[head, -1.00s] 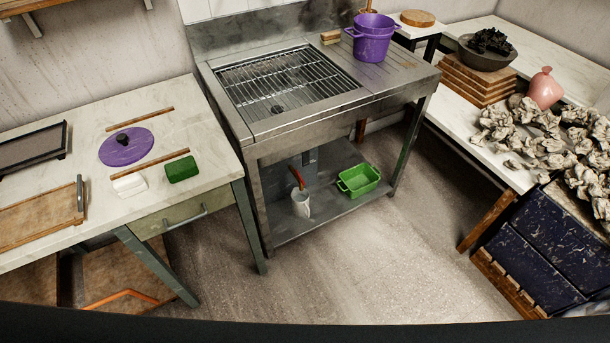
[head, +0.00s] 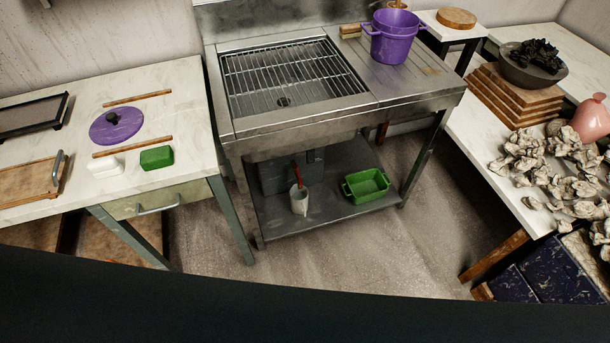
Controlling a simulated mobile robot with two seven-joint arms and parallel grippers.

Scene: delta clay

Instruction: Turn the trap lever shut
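A slim red lever-like piece (head: 297,174) shows under the steel sink stand (head: 290,128). It rises just above a white cup-shaped vessel (head: 299,201) on the stand's lower shelf (head: 325,210). I cannot tell whether the red piece stands in the vessel or is fixed to the grey box-like part (head: 272,178) behind it. It looks close to upright, leaning slightly. Whether it is turned open or shut cannot be told at this size. Neither of my grippers is in view.
A green tub (head: 366,186) sits right of the white vessel on the shelf. The sink's front and legs frame this space. A left table (head: 190,120) and a right bench (head: 475,150) flank it. The floor (head: 370,250) in front is clear.

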